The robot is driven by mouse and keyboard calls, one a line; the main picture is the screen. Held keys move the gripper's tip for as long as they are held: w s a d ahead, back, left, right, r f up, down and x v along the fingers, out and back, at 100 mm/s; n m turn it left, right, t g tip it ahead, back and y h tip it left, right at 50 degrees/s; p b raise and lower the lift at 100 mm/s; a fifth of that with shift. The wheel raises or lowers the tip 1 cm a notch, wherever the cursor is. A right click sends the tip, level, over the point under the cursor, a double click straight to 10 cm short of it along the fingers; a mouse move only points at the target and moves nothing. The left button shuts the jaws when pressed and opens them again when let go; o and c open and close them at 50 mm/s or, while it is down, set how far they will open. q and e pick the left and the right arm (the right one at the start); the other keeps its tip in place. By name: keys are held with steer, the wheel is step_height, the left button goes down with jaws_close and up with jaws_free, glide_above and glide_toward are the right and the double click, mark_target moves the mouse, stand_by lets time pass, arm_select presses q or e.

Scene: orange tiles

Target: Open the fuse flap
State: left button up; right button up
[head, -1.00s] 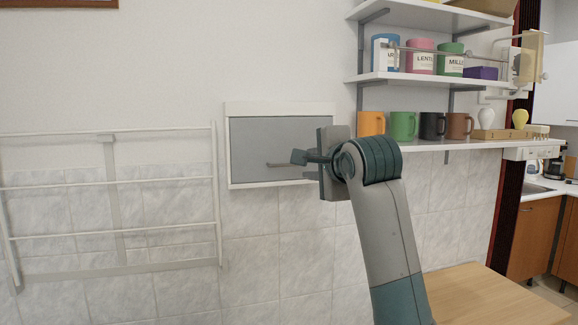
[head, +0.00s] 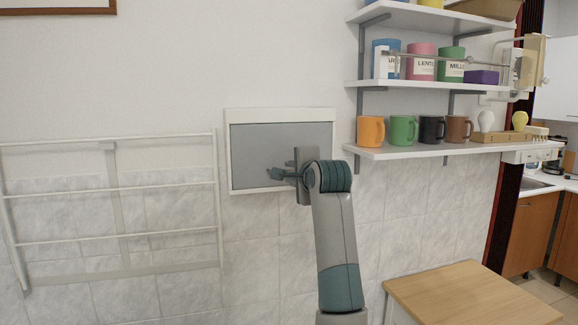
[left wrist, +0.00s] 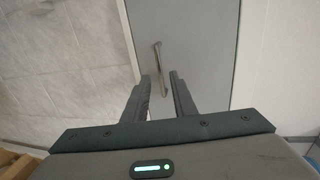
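The fuse flap (head: 250,145) is a flat grey panel in a white frame on the wall. It looks shut. It also fills the upper middle of the left wrist view (left wrist: 205,50). A thin bar handle (left wrist: 158,65) stands out from it. My left gripper (head: 272,174) is in front of the flap's lower middle and hides the handle in the head view. In the left wrist view my left gripper (left wrist: 161,82) is open, its two dark fingers on either side of the handle's near end, with gaps visible. My right gripper is not in view.
A white drying rack (head: 115,190) is on the wall to the left. Shelves (head: 430,150) with mugs and tins are at the right, close to the flap's frame. A wooden table (head: 470,292) stands below right. The wall under the flap is clear.

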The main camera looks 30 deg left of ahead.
mark_target(285, 156)
arm_select(q)
steer(key=shift+p+x, duration=0.45)
steer(key=shift+x, duration=1.1)
steer(key=shift+c, duration=0.6)
jaws_close()
